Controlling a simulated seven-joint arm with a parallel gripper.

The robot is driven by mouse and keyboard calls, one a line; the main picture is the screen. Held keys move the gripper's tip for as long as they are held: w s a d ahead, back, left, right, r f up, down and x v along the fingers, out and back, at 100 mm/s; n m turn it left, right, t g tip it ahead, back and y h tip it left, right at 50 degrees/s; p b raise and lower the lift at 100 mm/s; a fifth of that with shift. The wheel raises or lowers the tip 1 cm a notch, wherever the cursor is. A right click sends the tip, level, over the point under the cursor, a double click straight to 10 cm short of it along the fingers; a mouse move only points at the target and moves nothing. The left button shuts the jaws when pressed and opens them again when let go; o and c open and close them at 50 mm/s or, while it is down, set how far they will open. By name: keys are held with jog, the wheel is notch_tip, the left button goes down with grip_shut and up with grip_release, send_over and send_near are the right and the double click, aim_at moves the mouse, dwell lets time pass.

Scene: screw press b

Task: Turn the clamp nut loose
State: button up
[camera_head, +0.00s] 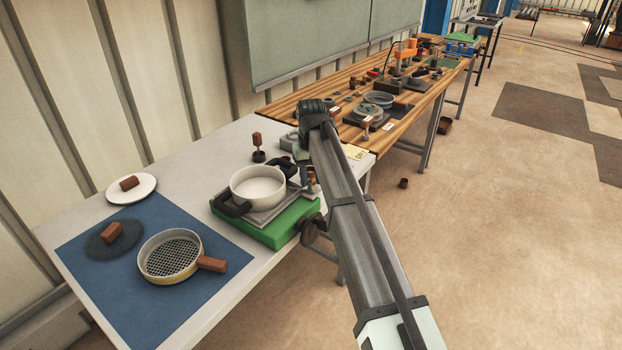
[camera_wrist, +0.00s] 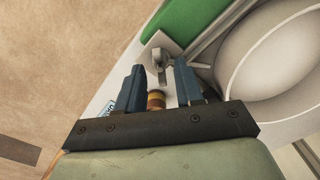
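My gripper (camera_wrist: 161,72) is open in the wrist view, with its two blue fingers apart. A small grey metal piece (camera_wrist: 162,58), which looks like the clamp nut, lies just beyond the fingertips, roughly in line with the gap. It stands on a pale plate beside a green base (camera_wrist: 185,28). A brass-coloured round part (camera_wrist: 156,99) shows between the fingers. In the head view, my arm hides most of the gripper and the nut. The green base (camera_head: 268,233) there carries a white round pan (camera_head: 258,190).
A dark knob (camera_head: 311,228) sticks out at the green base's right end. A sieve (camera_head: 170,256), brown blocks and a white plate (camera_head: 145,190) lie left, around a blue mat (camera_head: 160,310). A wooden bench (camera_head: 405,125) with several fixtures stands beyond. Open floor lies right.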

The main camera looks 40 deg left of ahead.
aim_at(311, 182)
notch_tip(311, 182, up, 13)
dwell(0.5)
dwell(0.3)
